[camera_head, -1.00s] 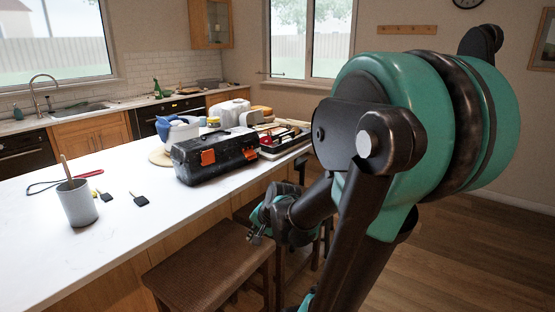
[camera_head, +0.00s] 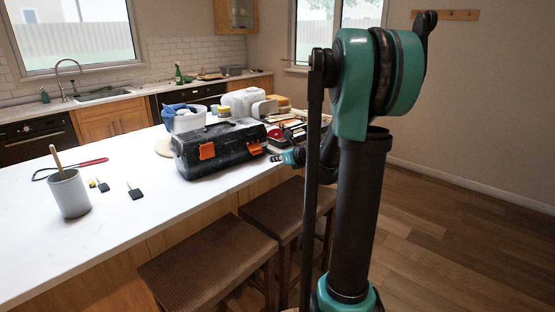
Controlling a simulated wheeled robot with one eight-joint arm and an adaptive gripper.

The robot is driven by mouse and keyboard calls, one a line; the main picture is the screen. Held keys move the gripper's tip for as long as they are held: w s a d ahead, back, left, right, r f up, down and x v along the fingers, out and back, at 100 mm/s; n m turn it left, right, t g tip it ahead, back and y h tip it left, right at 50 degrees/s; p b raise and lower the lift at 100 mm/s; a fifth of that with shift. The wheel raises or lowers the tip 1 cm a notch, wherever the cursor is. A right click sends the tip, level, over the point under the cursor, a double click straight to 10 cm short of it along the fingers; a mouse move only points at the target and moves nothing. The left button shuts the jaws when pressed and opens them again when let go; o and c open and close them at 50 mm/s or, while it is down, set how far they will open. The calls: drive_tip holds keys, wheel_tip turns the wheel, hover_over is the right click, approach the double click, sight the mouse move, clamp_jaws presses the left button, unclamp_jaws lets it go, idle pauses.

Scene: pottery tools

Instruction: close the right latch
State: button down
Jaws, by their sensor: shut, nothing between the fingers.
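The black toolbox (camera_head: 228,160) stands on the white counter with its latch side facing the stools. Its left latch (camera_head: 207,151) is orange and shows clearly on the front. Its right latch (camera_head: 254,149) is a smaller orange patch near the right end of the front; how far open it stands is too small to tell. My gripper (camera_head: 273,158) is shut and empty. It is just right of the right latch and points left towards it at about the same height. A small gap shows between fingertips and latch in this view.
Behind the toolbox are a white tub with blue cloth (camera_head: 184,118) and a white container (camera_head: 243,101). A red tray of tools (camera_head: 290,134) lies to the right, close to my gripper. Stools (camera_head: 210,258) line the counter's front.

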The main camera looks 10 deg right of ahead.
sight(258, 153)
drive_tip(key=shift+x, duration=3.75)
drive_tip(key=shift+w+a, duration=0.5)
drive_tip(key=shift+w, duration=0.4)
drive_tip(key=shift+w+a, duration=0.5)
drive_tip(key=shift+w, duration=0.55)
drive_tip(key=shift+r, duration=0.85)
drive_tip(key=shift+s+d+r, duration=0.3)
drive_tip(key=shift+s+r, duration=0.3)
drive_tip(key=shift+r, duration=0.05)
drive_tip(key=shift+s+d+r, duration=0.3)
drive_tip(key=shift+s+r, duration=0.3)
drive_tip(key=shift+r, duration=0.05)
drive_tip(key=shift+w+a+r, duration=0.15)
drive_tip(key=shift+w+r, duration=0.1)
drive_tip(key=shift+r, duration=0.65)
drive_tip(key=shift+w+a+r, duration=0.15)
drive_tip(key=shift+w+r, duration=0.15)
drive_tip(key=shift+r, duration=0.65)
drive_tip(key=shift+w+a+r, duration=0.15)
drive_tip(key=shift+w+r, duration=0.1)
drive_tip(key=shift+r, duration=0.65)
drive_tip(key=shift+w+a, duration=0.1)
drive_tip(key=shift+w, duration=0.1)
